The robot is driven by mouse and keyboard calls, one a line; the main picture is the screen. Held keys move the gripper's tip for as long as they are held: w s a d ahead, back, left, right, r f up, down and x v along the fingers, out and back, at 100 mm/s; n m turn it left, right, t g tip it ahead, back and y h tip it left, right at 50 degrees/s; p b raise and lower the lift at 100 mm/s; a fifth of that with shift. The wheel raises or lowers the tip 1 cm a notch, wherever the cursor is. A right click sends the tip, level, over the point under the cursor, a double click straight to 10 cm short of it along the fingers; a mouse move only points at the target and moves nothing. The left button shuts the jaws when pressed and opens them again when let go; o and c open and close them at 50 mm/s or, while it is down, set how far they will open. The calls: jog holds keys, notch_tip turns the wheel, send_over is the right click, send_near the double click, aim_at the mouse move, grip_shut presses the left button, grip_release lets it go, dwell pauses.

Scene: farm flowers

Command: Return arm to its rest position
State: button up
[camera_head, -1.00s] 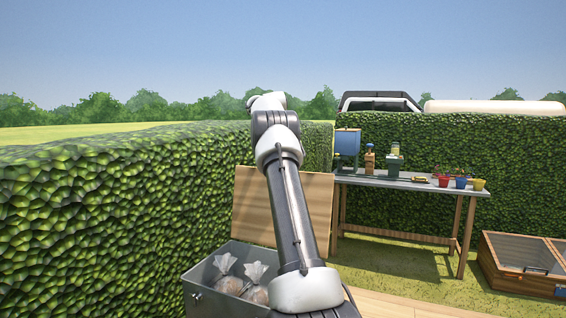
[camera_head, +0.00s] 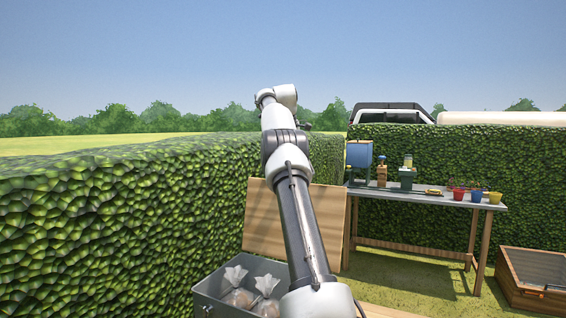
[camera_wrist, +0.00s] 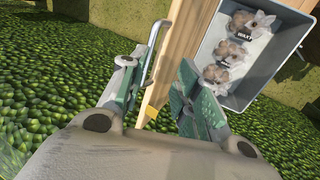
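My arm (camera_head: 302,220) reaches up and away from the bottom middle of the head view, with its far end above the hedge top. My gripper shows in the wrist view (camera_wrist: 158,72), with its two greenish finger pads well apart. It is open, and I see nothing held between the fingers. In the head view the fingers cannot be made out behind the wrist.
A grey metal bin (camera_head: 212,291) with several clear bags (camera_head: 236,290) stands beneath my arm. A wooden board (camera_head: 262,222) leans behind it. A tall hedge (camera_head: 110,225) runs along the left. A work table (camera_head: 430,196) with pots and a planter box (camera_head: 515,290) stand at right.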

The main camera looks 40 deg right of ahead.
jog(key=s+a+r+t, duration=0.15)
jog(key=a+r, duration=0.45)
jog(key=a, duration=0.6)
jog(key=s+a+m+y, duration=0.1)
jog(key=s+a+m, duration=0.1)
jog(key=s+a, duration=1)
jog(key=s+a+f+m+t+y, duration=0.1)
jog(key=s+a+f, duration=0.7)
jog(key=s, duration=0.3)
jog(key=s+a+f+m+y, duration=0.1)
jog(key=s+a+f, duration=0.7)
jog(key=s+f, duration=0.3)
jog(key=shift+s+a+f+m+t, duration=0.25)
jog(key=shift+s+a+m+t, duration=0.1)
jog(key=shift+s, duration=0.25)
jog(key=shift+s, duration=0.1)
